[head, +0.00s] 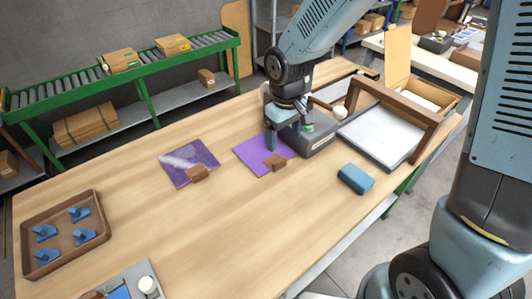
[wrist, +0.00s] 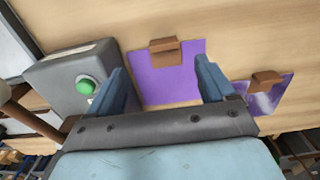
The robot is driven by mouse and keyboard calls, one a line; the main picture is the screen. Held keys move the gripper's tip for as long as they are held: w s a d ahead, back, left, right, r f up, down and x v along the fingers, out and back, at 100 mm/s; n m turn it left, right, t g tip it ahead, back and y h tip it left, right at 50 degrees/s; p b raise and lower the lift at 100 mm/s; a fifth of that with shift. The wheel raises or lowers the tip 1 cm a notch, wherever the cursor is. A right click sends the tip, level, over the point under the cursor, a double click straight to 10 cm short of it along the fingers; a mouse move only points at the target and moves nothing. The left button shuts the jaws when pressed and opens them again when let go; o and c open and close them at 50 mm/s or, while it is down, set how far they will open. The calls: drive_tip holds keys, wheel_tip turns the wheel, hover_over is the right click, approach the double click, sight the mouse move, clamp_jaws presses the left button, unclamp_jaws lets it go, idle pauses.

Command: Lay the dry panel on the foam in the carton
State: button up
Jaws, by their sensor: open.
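A plain, evenly purple panel (head: 251,151) with a brown block-like grip lies flat on the table; it also shows in the wrist view (wrist: 166,82). A second purple panel (head: 178,167) with a brown grip and pale whitish streaks lies to its left; in the wrist view it is at the right (wrist: 266,99). My gripper (head: 283,141) is open above the plain panel, its fingers (wrist: 164,86) spread either side of that panel in the wrist view, nothing between them. An open cardboard carton (head: 452,101) stands at the back right; its inside is mostly hidden behind a brown frame.
A grey box with a green button (wrist: 86,85) stands right beside my gripper. A white bed (head: 378,138) under a brown frame (head: 398,100) lies beyond it. A teal block (head: 356,179) sits near the front edge. A brown tray (head: 60,258) holds several blue pieces at left.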

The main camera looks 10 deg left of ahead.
sight(280, 161)
drive_tip(key=shift+s+a+f, duration=0.1)
drive_tip(key=shift+a+f, duration=0.1)
drive_tip(key=shift+f, duration=2.2)
drive_tip(key=shift+a+f, duration=0.15)
drive_tip(key=shift+f, duration=2.2)
drive_tip(key=shift+c, duration=0.3)
drive_tip(key=c, duration=1.2)
drive_tip(key=shift+r, duration=0.1)
